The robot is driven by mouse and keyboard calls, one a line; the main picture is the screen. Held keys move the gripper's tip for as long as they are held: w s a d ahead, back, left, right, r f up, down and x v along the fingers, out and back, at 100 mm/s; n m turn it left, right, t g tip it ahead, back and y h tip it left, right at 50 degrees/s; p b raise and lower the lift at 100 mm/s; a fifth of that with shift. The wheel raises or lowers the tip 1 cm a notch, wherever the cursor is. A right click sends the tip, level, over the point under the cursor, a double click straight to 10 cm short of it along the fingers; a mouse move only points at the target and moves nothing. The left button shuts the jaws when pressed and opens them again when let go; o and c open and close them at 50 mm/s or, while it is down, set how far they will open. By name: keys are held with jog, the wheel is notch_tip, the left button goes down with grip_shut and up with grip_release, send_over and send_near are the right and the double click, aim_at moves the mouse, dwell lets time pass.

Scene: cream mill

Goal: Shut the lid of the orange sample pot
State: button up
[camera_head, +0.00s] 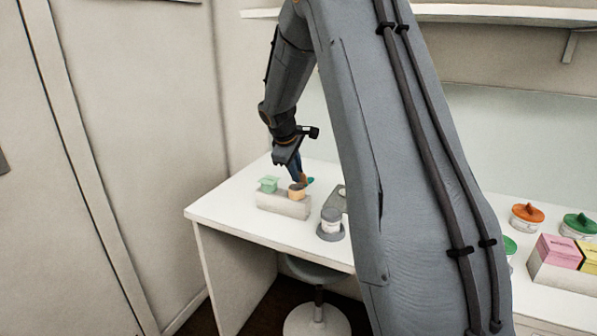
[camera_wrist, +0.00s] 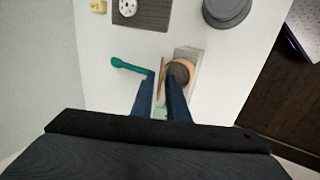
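The orange sample pot (camera_head: 297,194) sits in the right part of a pale block (camera_head: 284,206) on the white table. In the wrist view the pot (camera_wrist: 189,67) is open, with a dark inside showing. Its orange lid (camera_wrist: 162,72) stands up, seen nearly edge-on, at the left side of the pot. My gripper (camera_wrist: 161,80) is over the pot's lid side, its two blue fingers apart, with the lid between them and the right finger partly over the pot. Contact with the lid is unclear. In the head view my gripper (camera_head: 299,177) is just above the pot.
A green pot (camera_head: 268,184) sits in the same block. A teal spoon (camera_wrist: 130,68) lies left of the lid. A white jar on a grey base (camera_head: 331,225) stands near the front edge. Lidded pots and pink and yellow boxes (camera_head: 558,250) stand at the right.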

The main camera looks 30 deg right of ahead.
grip_shut()
jog(key=shift+d, duration=0.1)
jog(key=shift+f+h+b, duration=0.1)
jog(key=shift+h+b, duration=0.2)
jog(key=shift+b, duration=1)
jog(key=shift+s+a+f+t+b, duration=0.1)
jog(key=shift+a+f+t+b, duration=0.15)
jog(key=shift+b, duration=1)
jog(key=t+h+b, duration=0.1)
jog(key=b, duration=0.5)
jog(key=a+f+t+h+b, duration=0.1)
jog(key=b, duration=0.5)
jog(key=shift+s+h+b, duration=0.3)
jog(key=shift+s+b, duration=0.05)
jog(key=shift+b, duration=0.05)
jog(key=t+h+b, duration=0.1)
jog(key=b, duration=0.5)
jog(key=f+h+b, duration=0.1)
jog(key=b, duration=0.5)
jog(key=shift+s+a+t+b, duration=0.3)
jog(key=shift+a+t+b, duration=0.05)
jog(key=shift+a+b, duration=0.05)
jog(key=shift+b, duration=0.55)
jog(key=h+b, duration=0.1)
jog(key=b, duration=0.2)
jog(key=shift+s+a+f+t+b, duration=0.1)
jog(key=shift+s+a+t+b, duration=0.05)
jog(key=shift+t+b, duration=0.2)
